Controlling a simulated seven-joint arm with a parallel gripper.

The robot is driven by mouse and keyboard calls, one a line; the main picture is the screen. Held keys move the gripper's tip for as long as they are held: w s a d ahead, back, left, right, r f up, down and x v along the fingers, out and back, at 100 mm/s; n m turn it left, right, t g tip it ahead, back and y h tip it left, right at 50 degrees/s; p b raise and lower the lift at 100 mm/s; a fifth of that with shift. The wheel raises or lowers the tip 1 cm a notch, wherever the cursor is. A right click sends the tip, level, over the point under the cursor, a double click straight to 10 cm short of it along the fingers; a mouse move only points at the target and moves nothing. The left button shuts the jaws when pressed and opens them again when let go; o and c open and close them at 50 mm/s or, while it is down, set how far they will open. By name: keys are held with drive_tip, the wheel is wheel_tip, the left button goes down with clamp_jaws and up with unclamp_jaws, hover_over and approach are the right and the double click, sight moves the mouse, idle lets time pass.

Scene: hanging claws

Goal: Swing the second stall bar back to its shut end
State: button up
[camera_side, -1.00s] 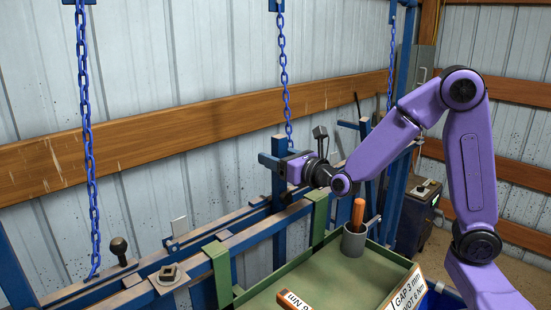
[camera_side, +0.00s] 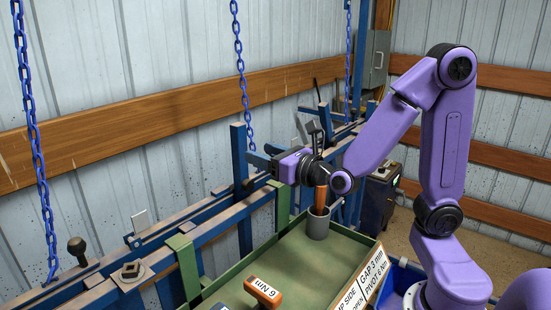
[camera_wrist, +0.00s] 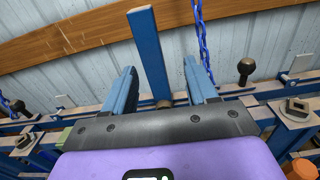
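A blue stall bar (camera_side: 240,160) stands upright at the rail, left of my gripper in the side view. I cannot tell for sure that it is the second one. In the wrist view the bar (camera_wrist: 147,45) leans slightly left and rises beyond and between my fingers. My gripper (camera_side: 262,157) is open, with its two blue fingers apart. In the wrist view the gripper (camera_wrist: 162,88) shows nothing held, and a gap seems to lie between fingers and bar. The bar's lower end is partly hidden by the gripper.
Blue chains (camera_side: 240,75) hang behind the rail. A black knob (camera_side: 77,248) and a small latch plate (camera_side: 131,270) sit on the rail at left. A green tray (camera_side: 300,262) in front holds a grey cup (camera_side: 318,224) with an orange-handled tool. Another orange tool (camera_side: 264,291) lies there.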

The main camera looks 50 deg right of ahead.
drive_tip(key=shift+s, duration=1.5)
drive_tip(key=s+d+f+m+g+h, duration=0.6)
drive_tip(key=s+f+m+g, duration=0.25)
drive_tip(key=m, duration=0.65)
drive_tip(key=s+a+f+m+g+y, duration=0.3)
drive_tip(key=s+a+m+g+y, duration=0.3)
drive_tip(key=s, duration=1)
drive_tip(key=a+m+g, duration=0.2)
drive_tip(key=a+g, duration=0.1)
drive_tip(key=a, duration=0.1)
